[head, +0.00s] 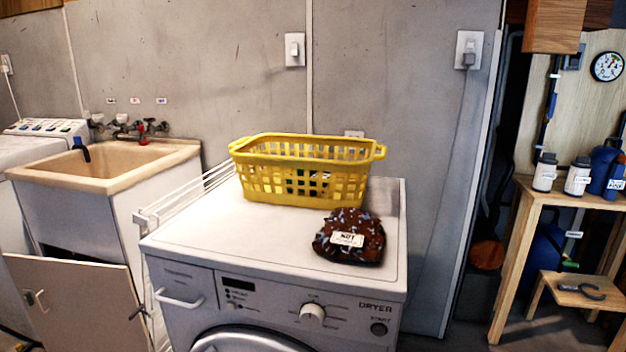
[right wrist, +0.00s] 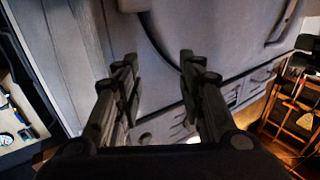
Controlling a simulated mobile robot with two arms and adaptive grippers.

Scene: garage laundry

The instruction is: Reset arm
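My right gripper (right wrist: 158,65) shows in the right wrist view. Its two dark fingers stand apart with nothing between them, so it is open and empty. Beyond the fingers is a pale grey appliance surface with a dark curved line; the fingers do not visibly touch it. The head view shows neither of my arms. My left gripper is in neither view.
A white dryer (head: 210,225) bears a yellow basket (head: 262,190) and a brown patterned bag (head: 350,228) with a label. A sink (head: 105,185) stands left, above an open cabinet door (head: 75,300). A wooden workbench (head: 520,215) with several bottles stands right.

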